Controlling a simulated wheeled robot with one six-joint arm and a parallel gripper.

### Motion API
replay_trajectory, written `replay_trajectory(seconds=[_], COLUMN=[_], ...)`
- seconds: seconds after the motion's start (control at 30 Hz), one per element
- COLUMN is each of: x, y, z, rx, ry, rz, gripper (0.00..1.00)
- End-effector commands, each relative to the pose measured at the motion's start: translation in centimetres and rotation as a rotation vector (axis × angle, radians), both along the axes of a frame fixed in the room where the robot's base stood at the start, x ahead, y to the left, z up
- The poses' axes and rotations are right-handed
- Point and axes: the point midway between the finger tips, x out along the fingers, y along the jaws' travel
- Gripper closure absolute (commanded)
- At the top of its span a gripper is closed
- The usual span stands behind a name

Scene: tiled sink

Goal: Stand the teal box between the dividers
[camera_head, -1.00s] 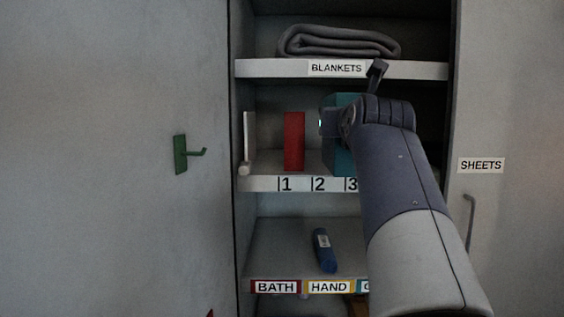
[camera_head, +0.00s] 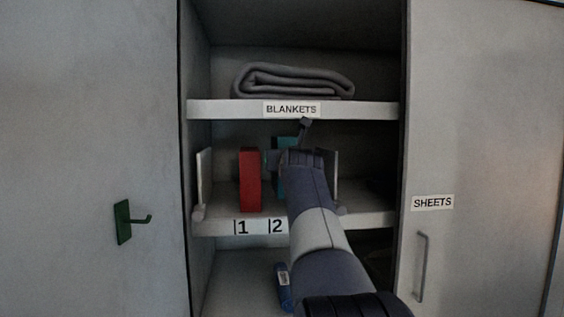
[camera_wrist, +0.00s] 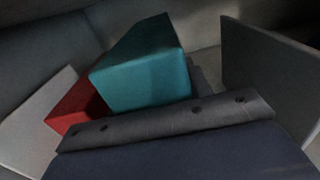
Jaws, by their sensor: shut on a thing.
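The teal box (camera_head: 287,142) is mostly hidden behind my arm in the head view. It stands on the middle shelf's level, between the red box (camera_head: 250,178) and the right divider (camera_head: 334,170). In the wrist view the teal box (camera_wrist: 145,78) looks close to the red box (camera_wrist: 78,108), with the right divider (camera_wrist: 262,62) apart from it. The left divider (camera_head: 204,175) stands left of the red box. My gripper (camera_head: 277,160) is shut on the teal box; its fingertips are largely hidden. I cannot tell whether the box touches the shelf.
A folded grey blanket (camera_head: 293,80) lies on the shelf above, whose front edge (camera_head: 225,108) is close over my gripper. A blue object (camera_head: 284,285) lies on the shelf below.

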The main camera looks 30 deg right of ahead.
Motion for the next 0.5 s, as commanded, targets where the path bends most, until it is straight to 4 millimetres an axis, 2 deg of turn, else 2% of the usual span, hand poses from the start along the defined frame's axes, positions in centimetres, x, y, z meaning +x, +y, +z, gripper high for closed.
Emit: replay_trajectory(seconds=[0.27,0.4,0.5], x=[2.0,1.7,1.7], y=[-0.9,-0.8,-0.8], z=[0.2,-2.0,-2.8], rx=[-0.001,0.0,-0.002], ry=[-0.002,-0.001,-0.004], rz=[0.0,0.0,0.001], gripper=[0.86,0.86,0.86])
